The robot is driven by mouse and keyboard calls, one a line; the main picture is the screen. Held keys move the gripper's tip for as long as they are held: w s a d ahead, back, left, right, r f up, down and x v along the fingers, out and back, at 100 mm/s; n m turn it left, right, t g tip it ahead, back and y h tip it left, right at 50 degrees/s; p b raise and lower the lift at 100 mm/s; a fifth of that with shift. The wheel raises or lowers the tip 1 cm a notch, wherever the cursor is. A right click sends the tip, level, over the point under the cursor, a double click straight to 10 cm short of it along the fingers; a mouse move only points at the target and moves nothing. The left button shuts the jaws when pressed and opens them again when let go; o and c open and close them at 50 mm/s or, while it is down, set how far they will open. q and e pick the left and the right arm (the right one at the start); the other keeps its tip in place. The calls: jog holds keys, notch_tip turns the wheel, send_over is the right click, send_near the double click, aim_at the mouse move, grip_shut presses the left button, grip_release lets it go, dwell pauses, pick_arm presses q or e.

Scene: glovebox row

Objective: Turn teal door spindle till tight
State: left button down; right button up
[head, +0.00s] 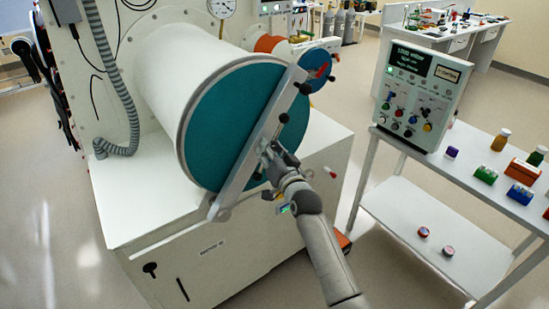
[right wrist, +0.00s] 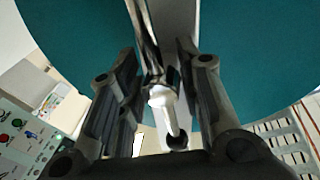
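The large teal door (head: 215,140) closes the end of a white cylinder and stands tilted in the head view. A pale metal bar (head: 238,178) crosses its face diagonally. My right gripper (head: 270,157) is at the middle of this bar and hides most of the spindle there. In the right wrist view, the metal spindle handle (right wrist: 148,40) with a white end lies between the two dark fingers (right wrist: 158,85). The fingers are apart, with gaps beside the handle, so the gripper looks open around it. The teal door (right wrist: 240,50) fills the background. My left gripper is not in view.
A smaller blue door (head: 317,70) is behind to the right. A control panel (head: 420,90) stands on a white side table (head: 440,165) at the right, with several bottles and small boxes. A grey hose (head: 118,90) hangs at the left. The floor is clear at the left.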

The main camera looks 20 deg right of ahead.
jog(key=s+d, duration=0.1)
jog(key=s, duration=1)
jog(key=shift+s, duration=0.4)
jog(key=shift+f, duration=0.15)
jog(key=s+a+f+n+g+b, duration=0.1)
jog(key=s+f+g, duration=0.25)
jog(key=f, duration=0.95)
jog(key=s+f+n+g+b, duration=0.15)
jog(key=s+f, duration=0.35)
jog(key=f, duration=0.9)
jog(key=s+a+f+n+g+b, duration=0.1)
jog(key=s+f+g, duration=0.25)
jog(key=f, duration=0.95)
jog(key=s+d+f+n+g+b, duration=0.2)
jog(key=s+f+g, duration=0.3)
jog(key=s+f, duration=1.35)
jog(key=s+d+f+n+g, duration=0.1)
jog(key=s+f, duration=0.2)
jog(key=s, duration=0.7)
jog(key=s+d+f+n+g+h, duration=0.1)
jog(key=s+f, duration=0.3)
jog(key=s, duration=0.6)
jog(key=shift+s+d+g+h+b, duration=0.3)
jog(key=shift+s+d+g+b, duration=0.15)
jog(key=shift+g, duration=0.3)
